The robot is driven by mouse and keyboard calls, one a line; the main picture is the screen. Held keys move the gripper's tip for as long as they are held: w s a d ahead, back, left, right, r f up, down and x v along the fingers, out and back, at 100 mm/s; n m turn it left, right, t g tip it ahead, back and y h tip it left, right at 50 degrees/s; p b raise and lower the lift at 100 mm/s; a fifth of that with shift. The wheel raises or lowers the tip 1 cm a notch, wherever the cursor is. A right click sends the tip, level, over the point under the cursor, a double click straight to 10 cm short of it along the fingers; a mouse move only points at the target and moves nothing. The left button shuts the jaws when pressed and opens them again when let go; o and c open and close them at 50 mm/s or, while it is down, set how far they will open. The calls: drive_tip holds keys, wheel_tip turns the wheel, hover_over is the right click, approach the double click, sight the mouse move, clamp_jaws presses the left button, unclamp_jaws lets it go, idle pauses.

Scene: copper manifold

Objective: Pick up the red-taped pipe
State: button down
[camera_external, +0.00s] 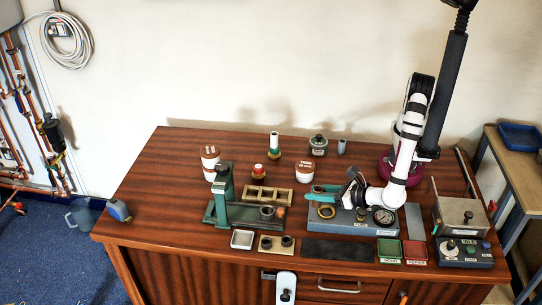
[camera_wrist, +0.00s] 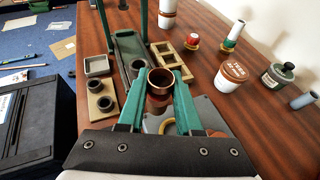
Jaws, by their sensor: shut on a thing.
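My gripper (camera_wrist: 160,98) has teal fingers and is shut on a short copper pipe (camera_wrist: 160,79). The pipe's round open end faces the wrist camera, and a reddish-brown body shows below its rim. I cannot tell clearly whether it carries red tape. In the external view my gripper (camera_external: 318,193) reaches left above the grey gauge block (camera_external: 345,221), and the held pipe is hard to make out there.
The green press (camera_external: 222,190) stands left of my gripper, with a wooden slotted rack (camera_external: 266,195) beside it. White labelled pots (camera_external: 305,172) stand behind.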

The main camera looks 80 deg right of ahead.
drive_tip(key=d+r, duration=0.1)
drive_tip(key=w+d+r, duration=0.1)
drive_tip(key=d, duration=0.1)
drive_tip(key=shift+w, duration=0.15)
idle(0.7)
